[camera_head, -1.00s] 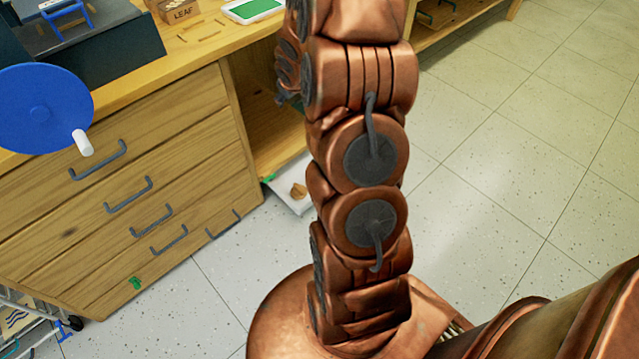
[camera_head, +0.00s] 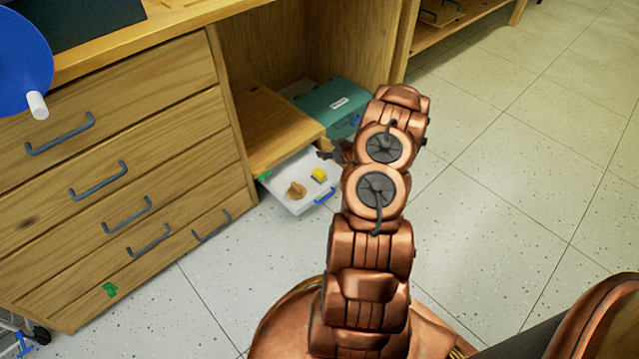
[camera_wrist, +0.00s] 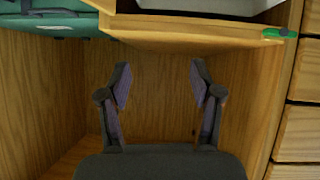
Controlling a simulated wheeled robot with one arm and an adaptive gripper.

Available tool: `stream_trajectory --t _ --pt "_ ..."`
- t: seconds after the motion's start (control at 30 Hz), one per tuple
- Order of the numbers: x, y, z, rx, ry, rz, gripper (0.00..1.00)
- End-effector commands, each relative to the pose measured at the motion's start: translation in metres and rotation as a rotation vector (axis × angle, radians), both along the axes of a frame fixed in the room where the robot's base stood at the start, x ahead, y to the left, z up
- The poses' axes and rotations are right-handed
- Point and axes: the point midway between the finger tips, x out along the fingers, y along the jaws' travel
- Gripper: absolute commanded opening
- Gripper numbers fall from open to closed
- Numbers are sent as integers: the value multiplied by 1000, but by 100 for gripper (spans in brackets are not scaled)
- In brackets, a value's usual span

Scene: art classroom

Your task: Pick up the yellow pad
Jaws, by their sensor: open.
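The yellow pad (camera_head: 319,174) is small and lies in a shallow white tray (camera_head: 291,204) that juts out from the low opening of the wooden cabinet. My gripper (camera_head: 334,152) is partly hidden behind my arm in the head view, just above and right of the pad, near the shelf edge. In the wrist view my gripper (camera_wrist: 162,84) is open and empty, its two dark fingers apart in front of bare wooden panels. The pad does not show in the wrist view.
A brown lump (camera_head: 297,190) lies beside the pad. The tray has a blue handle (camera_head: 325,196) at its front. A wooden shelf (camera_head: 270,125) sits just behind it, and a teal case (camera_head: 338,100) is deeper inside. Drawers (camera_head: 120,180) stand left; the floor (camera_head: 510,150) at right is clear.

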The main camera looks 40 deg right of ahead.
Motion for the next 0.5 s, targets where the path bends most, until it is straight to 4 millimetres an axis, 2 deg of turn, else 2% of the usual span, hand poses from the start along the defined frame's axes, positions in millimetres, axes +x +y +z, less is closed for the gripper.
stream_trajectory --t 0.03,0.2,0.3,0.5 --pt "-11 -2 -31 15 -21 1 65" --pt "-38 2 -81 59 -98 21 65" --pt "-49 5 -99 77 -128 29 65" --pt "-57 9 -111 92 -160 39 65"
